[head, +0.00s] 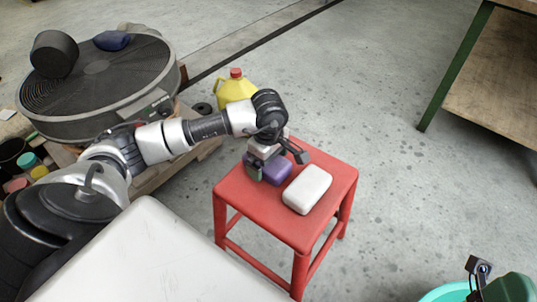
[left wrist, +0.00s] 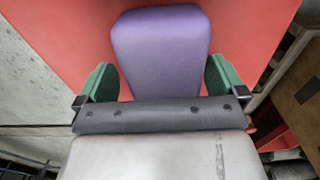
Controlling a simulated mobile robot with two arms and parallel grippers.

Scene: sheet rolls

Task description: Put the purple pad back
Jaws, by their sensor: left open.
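The purple pad (head: 277,170) lies on the red stool (head: 268,215), beside a white pad (head: 307,189). In the left wrist view the purple pad (left wrist: 160,50) lies ahead of my left gripper, between the lines of its two green-tipped fingers. My left gripper (head: 277,165) is open and just above the stool top at the purple pad. In the left wrist view the fingers (left wrist: 162,82) stand apart on either side of the pad's near end; whether they touch it I cannot tell. The gripper hides part of the pad in the head view.
A yellow jug (head: 235,88) with a red cap stands behind the stool. A large round grey machine (head: 95,85) is at the upper left. A wooden table (head: 495,75) with green legs is at the upper right. A teal tub (head: 447,293) is at the lower right.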

